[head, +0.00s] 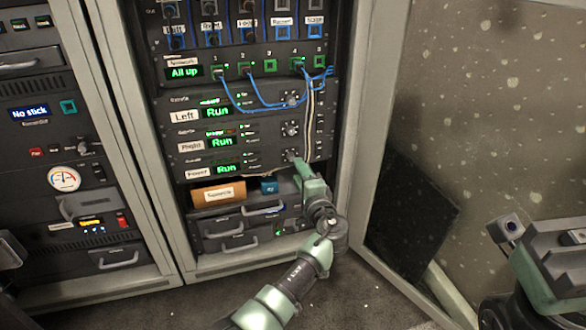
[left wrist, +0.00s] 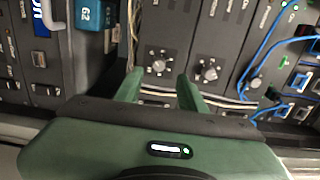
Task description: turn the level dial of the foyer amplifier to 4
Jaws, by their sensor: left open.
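My left gripper (head: 298,163) is at the right end of that panel and hides the dial in the head view. In the left wrist view the open fingers (left wrist: 160,76) have the foyer dial between their tips, with nothing gripped. I cannot tell whether they touch the panel. The dial's number is too small to read.
The "Right" amplifier's dial (head: 290,129) and the "Left" amplifier's dial (head: 292,99) sit above. Blue cables (head: 250,105) and pale cords hang close by. An orange-brown box (head: 218,193) and a blue box (head: 269,185) stand on the shelf below.

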